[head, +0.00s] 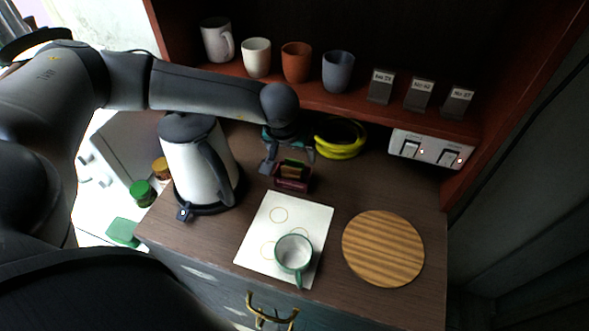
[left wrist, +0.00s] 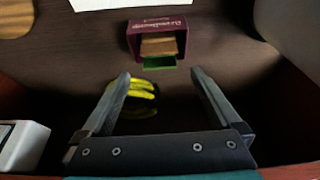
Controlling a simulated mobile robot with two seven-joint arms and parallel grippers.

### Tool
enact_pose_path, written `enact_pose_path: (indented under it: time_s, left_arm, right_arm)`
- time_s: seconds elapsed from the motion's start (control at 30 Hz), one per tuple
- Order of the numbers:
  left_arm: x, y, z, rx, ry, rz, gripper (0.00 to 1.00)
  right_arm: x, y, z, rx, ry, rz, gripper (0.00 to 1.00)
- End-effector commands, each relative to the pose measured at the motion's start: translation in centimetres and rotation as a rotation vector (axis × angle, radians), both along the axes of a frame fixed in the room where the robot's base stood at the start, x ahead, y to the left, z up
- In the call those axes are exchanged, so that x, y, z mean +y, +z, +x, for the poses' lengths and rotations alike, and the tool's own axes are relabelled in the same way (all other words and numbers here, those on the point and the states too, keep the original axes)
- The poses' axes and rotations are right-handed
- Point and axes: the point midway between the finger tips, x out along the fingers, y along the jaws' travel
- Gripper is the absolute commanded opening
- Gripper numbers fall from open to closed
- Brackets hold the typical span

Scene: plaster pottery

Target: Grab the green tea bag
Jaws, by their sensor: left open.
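A small maroon tea box (head: 293,184) stands on the counter behind the white sheet. In the left wrist view the box (left wrist: 133,42) is open towards me, with brown tea bags (left wrist: 158,46) inside. The green tea bag (left wrist: 159,63) is at the box's near edge, below the brown ones. My left gripper (head: 288,157) is open just above and behind the box. In its wrist view, the left gripper's fingertips (left wrist: 159,74) lie either side of the green tea bag, slightly short of it, with nothing between them. My right gripper is out of view.
A white kettle (head: 190,160) stands left of the box. In front are a white sheet (head: 259,235), a green-rimmed mug (head: 293,252) and a round wooden board (head: 383,248). Cups line the shelf (head: 350,105) above.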

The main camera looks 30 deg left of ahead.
Motion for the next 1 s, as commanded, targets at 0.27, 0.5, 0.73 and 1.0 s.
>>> enact_pose_path:
  time_s: [0.27, 0.5, 0.73, 1.0]
  left_arm:
    - [0.3, -2.2, 0.9, 0.000, 0.000, 0.000, 0.97]
    - [0.3, -2.3, 0.9, 0.000, 0.001, 0.000, 0.97]
    - [0.3, -2.3, 0.9, 0.000, 0.001, 0.000, 0.73]
    - [0.3, -2.3, 0.9, 0.000, 0.001, 0.000, 0.53]
  right_arm:
    - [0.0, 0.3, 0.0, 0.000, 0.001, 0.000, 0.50]
    - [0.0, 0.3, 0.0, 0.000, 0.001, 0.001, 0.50]
    - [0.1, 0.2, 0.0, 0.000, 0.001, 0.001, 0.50]
    - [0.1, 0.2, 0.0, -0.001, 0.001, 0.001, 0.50]
